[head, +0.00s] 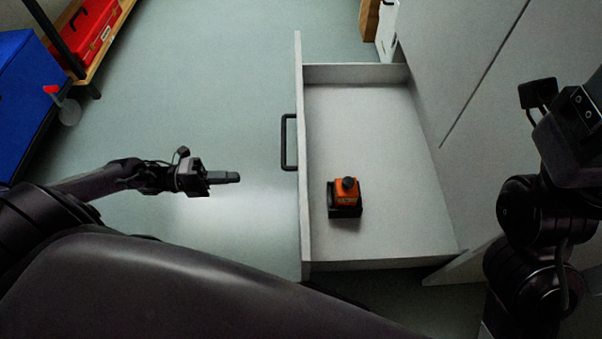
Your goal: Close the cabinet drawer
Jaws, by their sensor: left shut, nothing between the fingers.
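The cabinet drawer (385,120) is pulled far out of the grey cabinet (465,75) on the right. Its front panel (302,215) faces left and carries a black bar handle (286,142). A small orange and black object (346,196) stands inside the drawer near its front. My left gripper (238,177) is shut and empty, to the left of the front panel and a little below the handle in the picture. A gap shows between its fingertips and the panel. My right arm is at the right edge; its fingers cannot be made out clearly.
A wooden shelf (98,62) with a red case (88,32) stands at the upper left, beside a blue box (28,95). A wooden and white item (386,28) is at the top behind the drawer. The floor (205,95) left of the drawer is clear.

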